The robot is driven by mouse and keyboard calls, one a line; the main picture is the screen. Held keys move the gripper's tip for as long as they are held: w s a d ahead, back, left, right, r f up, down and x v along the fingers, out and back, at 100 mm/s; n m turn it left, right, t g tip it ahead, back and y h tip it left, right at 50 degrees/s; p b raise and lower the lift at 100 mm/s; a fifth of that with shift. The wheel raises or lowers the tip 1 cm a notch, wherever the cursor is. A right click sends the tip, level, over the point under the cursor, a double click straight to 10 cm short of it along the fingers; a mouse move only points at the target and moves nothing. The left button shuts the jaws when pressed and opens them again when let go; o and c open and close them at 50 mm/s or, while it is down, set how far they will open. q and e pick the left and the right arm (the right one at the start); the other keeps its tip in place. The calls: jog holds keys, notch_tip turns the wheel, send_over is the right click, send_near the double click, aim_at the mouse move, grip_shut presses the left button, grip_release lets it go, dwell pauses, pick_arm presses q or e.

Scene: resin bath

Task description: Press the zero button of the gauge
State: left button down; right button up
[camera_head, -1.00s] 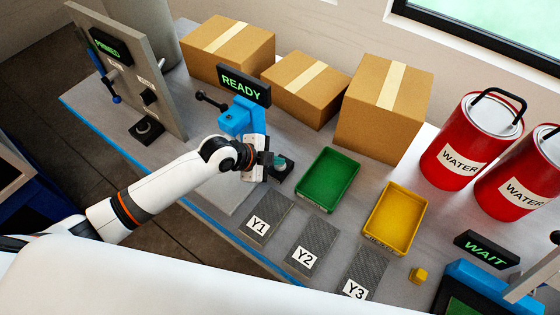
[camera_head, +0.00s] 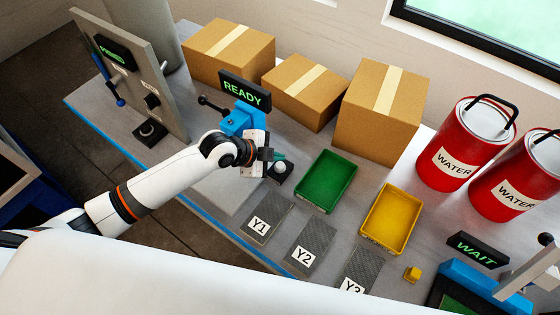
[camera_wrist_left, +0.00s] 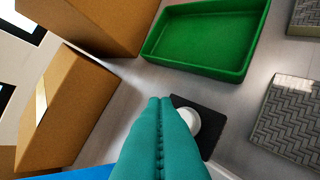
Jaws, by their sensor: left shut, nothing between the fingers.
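A black square pad with a round pale button (camera_head: 279,168) sits on the bench beside the blue device (camera_head: 240,121) with the READY sign (camera_head: 245,89). In the left wrist view the white button (camera_wrist_left: 212,124) on its dark pad is partly hidden behind my fingers. My left gripper (camera_head: 279,156) has teal fingers, shut and empty, just behind and close to the button in the head view. In the left wrist view the shut fingertips (camera_wrist_left: 161,101) lie left of the button. I cannot tell whether they touch it. My right gripper is not in view.
A green tray (camera_head: 308,199) and a yellow tray (camera_head: 375,238) stand to the right. Grey plates marked Y1 (camera_head: 275,211), Y2 and Y3 lie in front. Cardboard boxes (camera_head: 228,65) stand behind. Red WATER cans (camera_head: 455,130) and a WAIT sign (camera_head: 477,250) are at right.

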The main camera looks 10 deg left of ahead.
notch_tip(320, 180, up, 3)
jog(key=p, duration=0.2)
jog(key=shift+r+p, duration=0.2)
jog(key=shift+p, duration=0.15)
dwell(0.4)
